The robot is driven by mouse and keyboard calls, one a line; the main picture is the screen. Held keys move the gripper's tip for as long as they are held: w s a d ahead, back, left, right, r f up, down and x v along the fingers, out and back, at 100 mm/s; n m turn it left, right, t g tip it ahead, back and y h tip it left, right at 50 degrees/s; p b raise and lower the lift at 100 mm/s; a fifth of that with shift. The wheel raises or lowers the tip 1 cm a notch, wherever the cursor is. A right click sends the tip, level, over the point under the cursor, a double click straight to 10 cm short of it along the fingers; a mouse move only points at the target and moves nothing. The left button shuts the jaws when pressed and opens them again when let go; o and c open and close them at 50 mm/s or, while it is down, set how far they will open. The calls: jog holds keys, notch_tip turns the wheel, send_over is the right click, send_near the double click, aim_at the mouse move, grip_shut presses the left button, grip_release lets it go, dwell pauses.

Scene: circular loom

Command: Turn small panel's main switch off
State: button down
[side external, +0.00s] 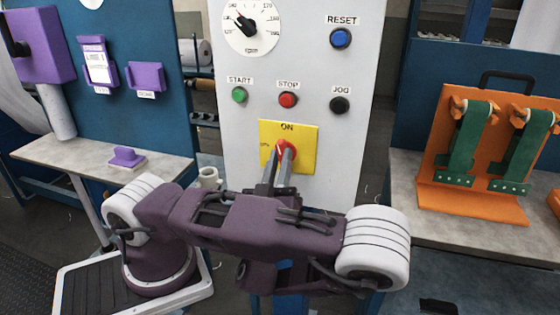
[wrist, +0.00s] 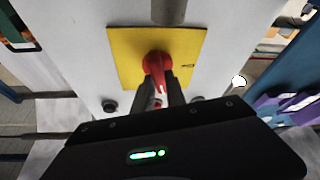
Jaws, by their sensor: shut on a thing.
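The main switch is a red rotary knob (side external: 282,147) on a yellow plate (side external: 306,137) low on the white panel (side external: 320,70). "ON" is printed at the top of the plate, and a smaller mark shows at its left. My gripper (side external: 279,158) is in front of the plate, its fingers shut on the red knob. In the wrist view the knob (wrist: 157,66) sits between the fingertips, in front of the yellow plate (wrist: 125,48). The fingers hide part of the knob, so its exact angle is hard to tell.
Above the switch are a green START button (side external: 239,95), a red STOP button (side external: 288,100), a black JOG button (side external: 339,105), a blue RESET button (side external: 340,38) and a dial (side external: 251,24). An orange rack (side external: 440,170) stands on the right table. Purple fixtures (side external: 146,78) are at left.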

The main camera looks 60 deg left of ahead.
jog(key=shift+n, duration=0.3)
jog(key=n+g, duration=0.1)
jog(key=n, duration=0.1)
jog(key=n+g+y, duration=0.1)
jog(key=n, duration=0.2)
jog(key=shift+g, duration=0.4)
jog(key=n+g, duration=0.2)
jog(key=n, duration=0.2)
jog(key=shift+n, duration=0.4)
jog(key=n+g, duration=0.1)
jog(key=n, duration=0.1)
jog(key=n+h, duration=0.1)
jog(key=n, duration=0.1)
jog(key=shift+n+g, duration=0.4)
jog(key=shift+n+g+h, duration=0.3)
jog(key=shift+n, duration=0.9)
jog(key=c, duration=1.4)
grip_release()
jog(key=shift+o, duration=0.2)
